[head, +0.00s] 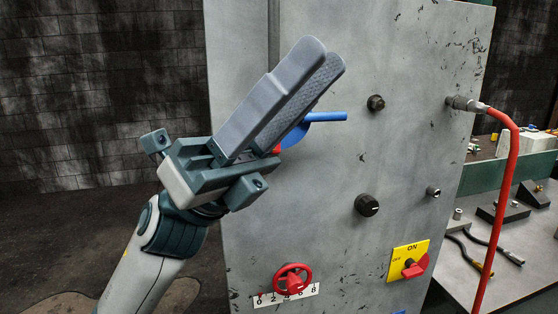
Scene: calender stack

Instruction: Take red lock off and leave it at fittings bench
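My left gripper (324,55) is in front of the grey panel, its fingers pointing up and right. One finger overlaps the other from here, so I cannot tell how far apart they are. A blue lever (328,117) sticks out to the right behind the fingers. A small red piece (277,150) shows beside the gripper's base; most of it is hidden, and I cannot tell whether it is the red lock. A grey bench (512,272) with fittings on it stands at the right, apart from the gripper. My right gripper is not in view.
The grey panel (335,205) carries a red handwheel (293,278), a black knob (367,205), a red switch on a yellow plate (407,262) and a connector with a red hose (508,175). Black blocks (503,212) and short hoses lie on the bench. Left floor is clear.

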